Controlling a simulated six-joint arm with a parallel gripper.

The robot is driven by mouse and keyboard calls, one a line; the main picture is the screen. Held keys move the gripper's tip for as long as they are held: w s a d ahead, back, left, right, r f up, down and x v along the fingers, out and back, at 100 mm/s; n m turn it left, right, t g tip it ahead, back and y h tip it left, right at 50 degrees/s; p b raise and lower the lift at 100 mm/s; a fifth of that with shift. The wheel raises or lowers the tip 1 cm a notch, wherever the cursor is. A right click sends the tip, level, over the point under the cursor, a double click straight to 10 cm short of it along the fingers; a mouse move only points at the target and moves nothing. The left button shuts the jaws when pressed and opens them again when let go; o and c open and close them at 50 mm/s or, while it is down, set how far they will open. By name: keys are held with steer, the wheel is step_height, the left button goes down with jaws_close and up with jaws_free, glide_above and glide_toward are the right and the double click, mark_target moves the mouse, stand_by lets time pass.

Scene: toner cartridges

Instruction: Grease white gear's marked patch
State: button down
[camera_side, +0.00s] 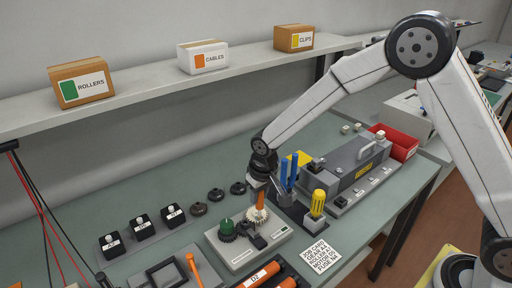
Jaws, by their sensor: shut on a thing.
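The white gear (259,219) sits on a light grey plate (240,262) near the front middle of the bench. My gripper (260,188) points down right above the gear, shut on a slim orange tool (260,201). The tool's lower end reaches the gear; I cannot tell whether it touches it. The gear's marked patch cannot be made out at this size. A green gear (226,230) stands to the left on the same plate, with dark parts (252,238) between and in front of the gears.
A holder with blue-handled tools (288,175) stands close right of my gripper, with a yellow-handled tool (318,202) beyond it. A grey machine (350,165) and red bin (402,146) lie farther right. Black blocks (142,225) stand left.

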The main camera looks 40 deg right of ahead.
steer(key=shift+w+d, duration=0.1)
steer(key=shift+w, duration=0.3)
stand_by(2.5)
steer(key=shift+s, duration=0.4)
stand_by(1.3)
steer(key=shift+w, duration=0.4)
stand_by(1.3)
steer(key=shift+r, duration=3.5)
